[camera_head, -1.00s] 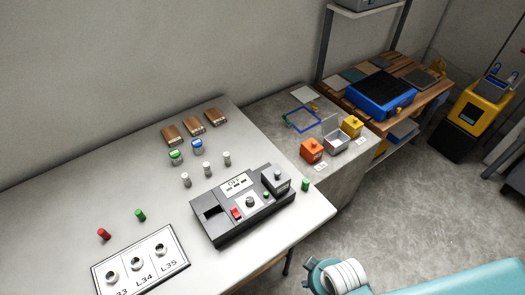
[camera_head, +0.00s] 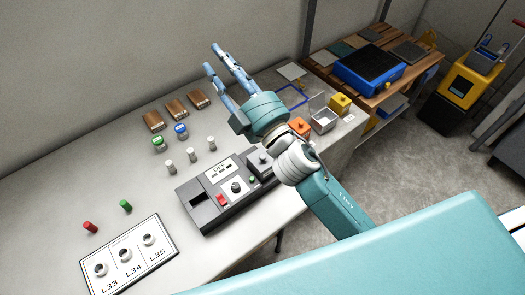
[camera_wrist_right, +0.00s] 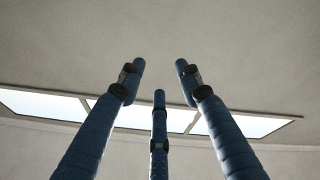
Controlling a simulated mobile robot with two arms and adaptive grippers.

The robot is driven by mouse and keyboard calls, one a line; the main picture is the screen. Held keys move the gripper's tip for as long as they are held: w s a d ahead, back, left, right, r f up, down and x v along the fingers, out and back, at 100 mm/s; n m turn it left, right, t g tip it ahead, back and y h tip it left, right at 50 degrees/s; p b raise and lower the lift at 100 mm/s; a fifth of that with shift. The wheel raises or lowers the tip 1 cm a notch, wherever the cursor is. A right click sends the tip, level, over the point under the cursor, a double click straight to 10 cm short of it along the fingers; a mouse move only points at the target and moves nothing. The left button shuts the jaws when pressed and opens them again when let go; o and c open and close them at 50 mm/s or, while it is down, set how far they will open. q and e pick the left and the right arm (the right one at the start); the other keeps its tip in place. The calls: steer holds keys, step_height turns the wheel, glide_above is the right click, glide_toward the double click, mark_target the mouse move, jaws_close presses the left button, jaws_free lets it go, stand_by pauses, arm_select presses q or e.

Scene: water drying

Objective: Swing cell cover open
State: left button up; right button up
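A dark grey instrument (camera_head: 213,207) with a display, a red switch and a knob stands on the white table. At its right end is a grey block (camera_head: 259,162) that looks like the cell cover; it appears closed and is partly hidden by my right arm. My right gripper (camera_head: 212,57) is raised above the table's back part, beyond the instrument, with its blue fingers pointing up and away. In the right wrist view its three fingers (camera_wrist_right: 160,72) are spread and empty against the ceiling. My left gripper is not in view.
Several vials (camera_head: 168,167) stand behind the instrument. Brown boxes (camera_head: 155,121) lie farther back. A holder plate labelled L33 to L35 (camera_head: 163,258) is at the front left.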

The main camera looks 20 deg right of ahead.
steer(key=s+a+r+n+g+y, duration=0.3)
steer(key=s+a+n+g+y, duration=0.3)
steer(key=a+n, duration=0.25)
steer(key=s+a+r+n+g+y, duration=0.3)
steer(key=a+n+g+y, duration=0.45)
steer(key=n, duration=0.25)
steer(key=n+g+h, duration=0.6)
steer(key=g+h, duration=0.1)
steer(key=h, duration=1.4)
glide_toward(263, 156)
step_height(263, 156, down, 7)
steer(key=p, duration=0.3)
steer(key=shift+s+f, duration=0.15)
steer(key=shift+s, duration=0.05)
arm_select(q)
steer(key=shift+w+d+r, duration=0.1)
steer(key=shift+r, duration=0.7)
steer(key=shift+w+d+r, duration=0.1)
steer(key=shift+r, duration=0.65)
arm_select(e)
steer(key=shift+f, duration=0.6)
